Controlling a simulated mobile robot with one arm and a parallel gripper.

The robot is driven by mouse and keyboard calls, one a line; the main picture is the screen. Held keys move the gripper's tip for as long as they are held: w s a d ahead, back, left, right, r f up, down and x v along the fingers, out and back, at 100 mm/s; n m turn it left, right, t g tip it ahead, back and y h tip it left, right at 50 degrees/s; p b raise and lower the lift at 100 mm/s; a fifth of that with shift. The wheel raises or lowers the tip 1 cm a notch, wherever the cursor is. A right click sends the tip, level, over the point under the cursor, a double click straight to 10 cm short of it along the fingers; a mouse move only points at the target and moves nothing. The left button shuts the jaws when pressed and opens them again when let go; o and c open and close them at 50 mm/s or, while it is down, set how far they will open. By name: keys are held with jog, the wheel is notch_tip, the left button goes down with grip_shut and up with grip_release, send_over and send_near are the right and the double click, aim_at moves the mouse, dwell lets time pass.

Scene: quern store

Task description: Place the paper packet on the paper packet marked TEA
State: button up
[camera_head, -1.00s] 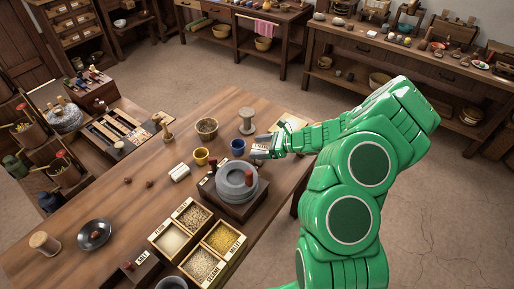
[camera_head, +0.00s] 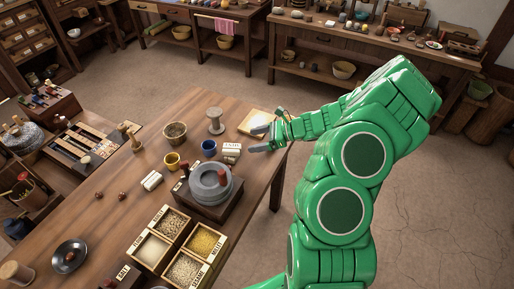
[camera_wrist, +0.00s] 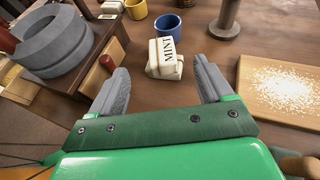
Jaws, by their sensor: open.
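A white paper packet marked MINT (camera_wrist: 167,50) lies on the table ahead of my open jaws in the wrist view; it also shows in the head view (camera_head: 231,148). A second white layer shows under its label, but I cannot tell whether this is another packet beneath it. Another white packet (camera_head: 152,180) lies to the left, beyond the stone quern; part of it shows at the wrist view's top edge. I cannot read the word TEA on any packet. My gripper (camera_head: 260,138) is open and empty, just right of the MINT packet; its fingers (camera_wrist: 161,68) stand apart from it.
The quern (camera_head: 210,183) stands close on the left. A blue cup (camera_head: 209,148), a yellow cup (camera_head: 172,161) and a spool-shaped stand (camera_head: 215,121) are nearby. A board with white grains (camera_head: 253,122) lies behind my gripper. Grain boxes (camera_head: 180,245) fill the front.

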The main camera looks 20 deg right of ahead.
jog(key=s+a+r+n+g+h, duration=0.1)
jog(key=s+a+r+n+g, duration=0.1)
jog(key=s+a+r+n, duration=0.2)
jog(key=s+a+r+n+g+h, duration=0.1)
jog(key=s+a+r+n+g, duration=0.1)
jog(key=s+a+r+n, duration=0.3)
jog(key=s+a+r+n+g+h, duration=0.1)
jog(key=s+a+r+n, duration=0.3)
jog(key=r, duration=0.5)
jog(key=shift+s+a+n+g, duration=0.3)
jog(key=shift+s+a+g, duration=0.6)
jog(key=shift+s+a, duration=0.3)
jog(key=s+d+r+n+h, duration=0.2)
jog(key=s+d+n+h, duration=0.1)
jog(key=s, duration=0.5)
jog(key=s+d+r+n+h, duration=0.2)
jog(key=s+n+h, duration=0.1)
jog(key=s, duration=0.5)
jog(key=s+d+r+n+h, duration=0.2)
jog(key=s+d+h, duration=0.1)
jog(key=s, duration=0.5)
jog(key=shift+s+d+r+n+h, duration=0.2)
jog(key=shift+d+r+n+h, duration=0.1)
jog(key=shift+n, duration=0.1)
